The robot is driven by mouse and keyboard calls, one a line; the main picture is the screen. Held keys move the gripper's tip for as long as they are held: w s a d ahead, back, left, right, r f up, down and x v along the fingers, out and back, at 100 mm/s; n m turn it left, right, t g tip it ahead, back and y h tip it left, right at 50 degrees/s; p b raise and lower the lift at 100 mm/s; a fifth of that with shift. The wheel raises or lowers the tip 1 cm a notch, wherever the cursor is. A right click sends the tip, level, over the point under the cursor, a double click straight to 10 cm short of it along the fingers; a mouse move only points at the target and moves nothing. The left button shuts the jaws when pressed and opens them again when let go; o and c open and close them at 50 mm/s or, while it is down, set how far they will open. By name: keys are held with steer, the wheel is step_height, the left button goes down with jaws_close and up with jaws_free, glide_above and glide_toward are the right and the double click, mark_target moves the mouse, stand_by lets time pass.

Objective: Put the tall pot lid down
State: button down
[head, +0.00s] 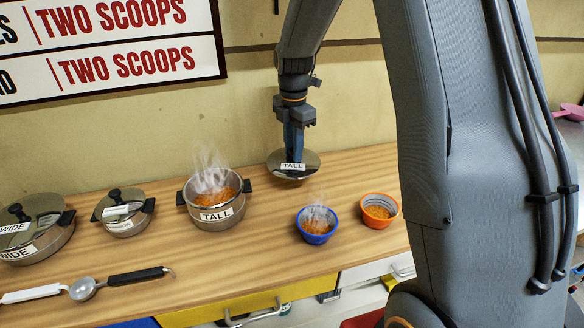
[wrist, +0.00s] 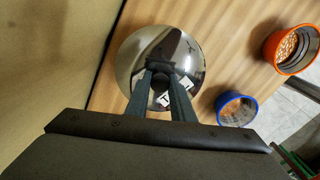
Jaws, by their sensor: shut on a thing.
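The tall pot lid (head: 294,164) is a shiny round metal lid with a white TALL label. My gripper (head: 293,150) is above it and shut on its dark knob. In the wrist view the lid (wrist: 140,55) lies flat beneath my gripper fingers (wrist: 163,88), with the knob between them. The lid is at or just above the wooden counter; I cannot tell if it touches. The tall pot (head: 214,203) stands uncovered to the left, with orange food and steam in it.
A blue bowl (head: 317,226) and an orange bowl (head: 379,210) with orange food stand right of the pot. A smaller lidded pot (head: 124,215), a wide lidded pot (head: 38,240) and a ladle (head: 83,289) are at the left. Bare wooden counter (head: 345,170) lies right of the lid.

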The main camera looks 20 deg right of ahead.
mark_target(293, 167)
steer(key=shift+f+p, duration=0.6)
steer(key=shift+f, duration=2.6)
steer(key=shift+s+f, duration=0.1)
steer(key=shift+f, duration=0.05)
steer(key=c, duration=1.5)
jaws_free()
steer(key=shift+c, duration=0.2)
